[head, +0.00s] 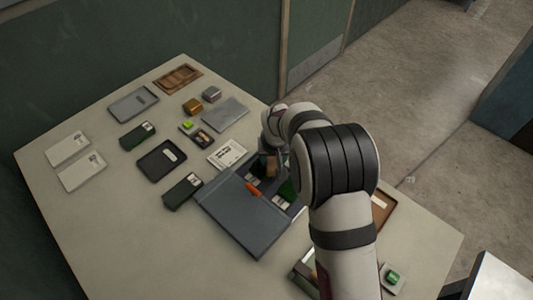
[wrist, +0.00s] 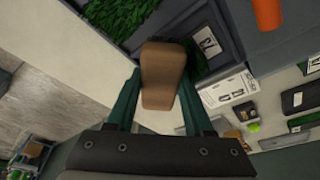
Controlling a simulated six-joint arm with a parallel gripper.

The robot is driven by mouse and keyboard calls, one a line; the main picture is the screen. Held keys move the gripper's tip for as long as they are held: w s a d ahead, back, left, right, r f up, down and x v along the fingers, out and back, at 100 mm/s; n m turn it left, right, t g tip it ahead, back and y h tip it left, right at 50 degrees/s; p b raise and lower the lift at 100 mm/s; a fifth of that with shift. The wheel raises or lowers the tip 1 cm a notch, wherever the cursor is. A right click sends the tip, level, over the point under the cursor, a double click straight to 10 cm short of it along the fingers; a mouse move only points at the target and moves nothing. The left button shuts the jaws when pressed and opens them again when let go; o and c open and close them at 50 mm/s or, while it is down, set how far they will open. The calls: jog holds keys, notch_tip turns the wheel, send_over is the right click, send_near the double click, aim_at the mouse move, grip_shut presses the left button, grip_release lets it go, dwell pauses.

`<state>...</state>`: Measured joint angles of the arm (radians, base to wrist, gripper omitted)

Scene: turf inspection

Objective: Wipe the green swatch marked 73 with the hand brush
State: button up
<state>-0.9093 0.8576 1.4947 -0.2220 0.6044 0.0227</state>
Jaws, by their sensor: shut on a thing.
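My gripper (wrist: 160,85) is shut on the hand brush (wrist: 160,72), a tan wooden block seen between the two dark green fingers. In the head view the brush (head: 266,166) is above the far end of a dark grey case (head: 243,219), and my arm partly hides it. Green turf swatches show in the case: one (wrist: 110,16) at the upper left of the wrist view and one (wrist: 188,58) beside and partly behind the brush. A white label (wrist: 207,41) with dark print lies close by; its number is too small to read. Whether the bristles touch a swatch cannot be told.
An orange cylinder (head: 254,189) lies on the case. My arm hides much of the table's right side.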

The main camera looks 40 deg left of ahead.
jog(key=shift+w+a+r+v, duration=0.1)
jog(key=shift+w+a+v, duration=0.15)
jog(key=shift+v, duration=1.1)
jog(key=shift+w+a+r+v, duration=0.1)
jog(key=shift+w+v, duration=0.15)
jog(key=shift+v, duration=1.05)
jog(key=shift+w+a+r+v, duration=0.1)
jog(key=shift+w+a+v, duration=0.15)
jog(key=shift+v, duration=1.1)
jog(key=shift+d, duration=0.1)
jog(key=w+d+r+m, duration=0.2)
jog(key=w+d+r, duration=0.25)
jog(key=d, duration=0.55)
jog(key=w+d+r+m, duration=0.25)
jog(key=d+r, duration=0.25)
jog(key=d, duration=0.4)
jog(key=s+d+r+m+h, duration=0.1)
jog(key=s+d+r+m, duration=0.1)
jog(key=d, duration=0.8)
jog(key=s+d+r+m+t+h, duration=0.1)
jog(key=s+d+r+m, duration=0.1)
jog(key=d, duration=0.9)
notch_tip(320, 180, up, 3)
jog(key=shift+s+d+f, duration=0.1)
jog(key=shift+s+d, duration=0.25)
jog(key=shift+s, duration=0.4)
jog(key=shift+m, duration=0.25)
